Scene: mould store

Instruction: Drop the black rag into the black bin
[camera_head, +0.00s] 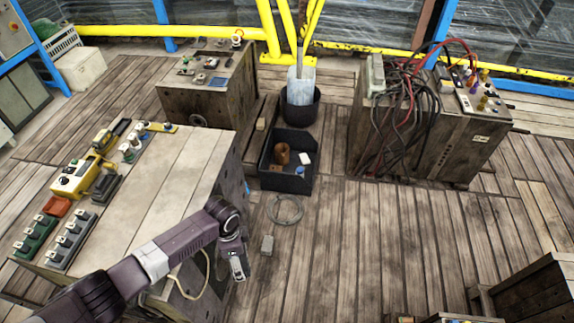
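My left arm comes in from the lower left, over the near workbench. Its gripper (238,268) points down beside the bench's right edge, above the floor. It is small and dark in the view, and I cannot tell whether its fingers are open or shut. No black rag can be made out. A round black bin (301,113) stands on the floor at the back centre with a pale grey thing standing in it. An open black rectangular crate (287,183) sits in front of it and holds a brown cylinder, a white piece and a blue piece. My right gripper is out of view.
The near workbench (178,165) carries switch boxes and a yellow device (75,178). A wooden cabinet (455,145) with hanging cables stands right. The centre-right floor is clear.

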